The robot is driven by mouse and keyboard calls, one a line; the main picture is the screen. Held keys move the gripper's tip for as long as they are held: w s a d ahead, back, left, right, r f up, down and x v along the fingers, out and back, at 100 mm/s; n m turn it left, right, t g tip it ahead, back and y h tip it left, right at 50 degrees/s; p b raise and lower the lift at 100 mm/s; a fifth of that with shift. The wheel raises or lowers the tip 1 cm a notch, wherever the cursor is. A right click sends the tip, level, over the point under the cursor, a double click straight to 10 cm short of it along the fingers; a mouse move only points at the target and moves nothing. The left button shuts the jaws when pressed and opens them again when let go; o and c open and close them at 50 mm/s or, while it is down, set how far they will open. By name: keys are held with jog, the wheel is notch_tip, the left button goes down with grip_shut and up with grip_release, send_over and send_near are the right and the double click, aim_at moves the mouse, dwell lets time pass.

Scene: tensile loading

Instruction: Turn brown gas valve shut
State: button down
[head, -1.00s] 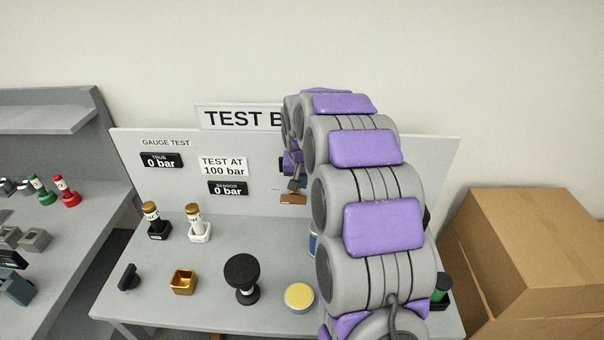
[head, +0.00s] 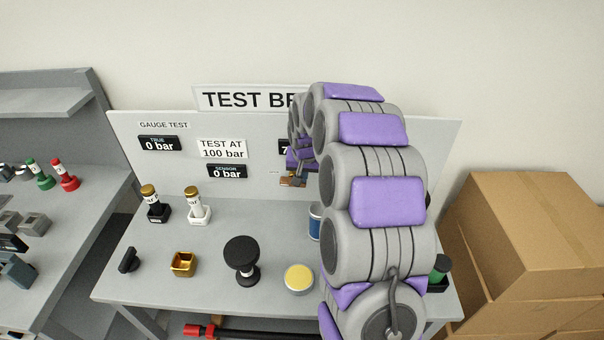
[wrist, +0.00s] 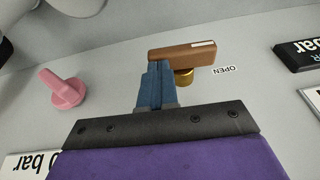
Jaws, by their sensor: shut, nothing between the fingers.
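The brown gas valve is a flat brown bar handle (wrist: 190,50) on a brass stem (wrist: 184,77), with an "OPEN" label beside it in the wrist view. In that view the handle lies roughly level, tilted slightly. My gripper (wrist: 154,68) is shut and empty, its blue fingers at the handle's left end, overlapping it; I cannot tell if they touch. In the head view the brown handle (head: 287,182) shows small on the back panel, partly hidden by my gripper (head: 299,177).
A pink knob (wrist: 68,91) sits on the panel left of the valve in the wrist view. The bench (head: 215,285) holds a black-topped knob (head: 241,252), a yellow-topped tin (head: 299,278), a brass box (head: 183,264) and gauges. My arm hides the bench's right part. Cardboard boxes (head: 530,225) stand right.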

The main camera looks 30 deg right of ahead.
jog(key=shift+s+d+f+t+y+p, duration=0.2)
jog(key=shift+t+y+p, duration=0.1)
jog(key=shift+y, duration=0.25)
jog(key=shift+s+d+f+t+y+p, duration=0.1)
jog(key=shift+f+t+y+p, duration=0.15)
jog(key=shift+y, duration=0.3)
jog(key=shift+s+d+f+m+t+y, duration=0.15)
jog(key=shift+f+t+y, duration=0.25)
jog(key=shift+f, duration=0.5)
jog(key=shift+w+d+f+m+t+y, duration=0.1)
jog(key=shift+f+t+y, duration=0.25)
jog(key=shift+f, duration=0.55)
jog(key=shift+s+d+f+m+t+y, duration=0.1)
jog(key=shift+d+f+m+t+y, duration=0.1)
jog(key=shift+f+y, duration=0.55)
jog(key=shift+a+f, duration=0.1)
jog(key=shift+f, duration=0.2)
